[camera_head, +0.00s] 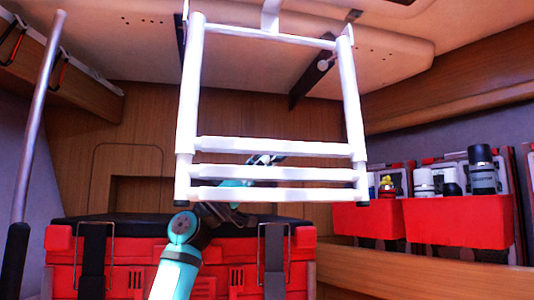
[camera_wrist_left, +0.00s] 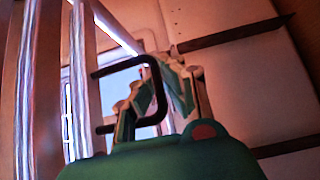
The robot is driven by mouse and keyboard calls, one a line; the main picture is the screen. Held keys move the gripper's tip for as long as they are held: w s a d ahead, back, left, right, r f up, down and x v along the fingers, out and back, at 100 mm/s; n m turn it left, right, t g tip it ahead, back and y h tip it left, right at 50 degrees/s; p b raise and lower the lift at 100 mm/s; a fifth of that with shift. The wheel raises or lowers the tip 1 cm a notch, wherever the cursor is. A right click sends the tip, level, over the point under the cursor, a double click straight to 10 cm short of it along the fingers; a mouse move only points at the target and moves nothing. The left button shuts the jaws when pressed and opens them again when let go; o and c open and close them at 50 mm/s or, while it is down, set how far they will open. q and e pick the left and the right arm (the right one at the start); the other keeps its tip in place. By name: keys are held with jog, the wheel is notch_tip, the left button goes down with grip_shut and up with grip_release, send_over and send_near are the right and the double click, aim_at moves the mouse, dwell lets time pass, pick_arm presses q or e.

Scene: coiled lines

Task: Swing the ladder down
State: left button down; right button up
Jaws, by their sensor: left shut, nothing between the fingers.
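The white ladder (camera_head: 273,145) hangs from the ceiling in the middle of the head view, with two side rails and several rungs. Its lower rungs sit close together at the bottom, and the rail ends have dark feet. My left arm rises from below, and its gripper (camera_head: 265,160) shows behind the lower rungs, partly hidden by them. My right gripper is out of view.
A red case (camera_head: 180,262) with black straps stands below the ladder. Red bins (camera_head: 458,222) with bottles sit on the right shelf. A grey pole (camera_head: 38,115) stands at the left. Dark brackets (camera_head: 313,82) run under the ceiling panel. A black loop (camera_wrist_left: 130,90) is beside the fingers.

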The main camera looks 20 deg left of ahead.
pick_arm(q)
jog(key=c, duration=1.5)
grip_release()
jog(key=shift+w+a+f, duration=0.3)
jog(key=shift+f, duration=0.15)
jog(key=shift+o, duration=0.4)
jog(key=shift+w+a, duration=0.2)
jog(key=shift+w, duration=0.05)
jog(key=s+a+f, duration=0.1)
jog(key=s+a, duration=0.8)
jog(key=a, duration=0.2)
jog(key=shift+s+a+f, duration=0.15)
jog(key=shift+s+f, duration=0.1)
jog(key=shift+f, duration=0.05)
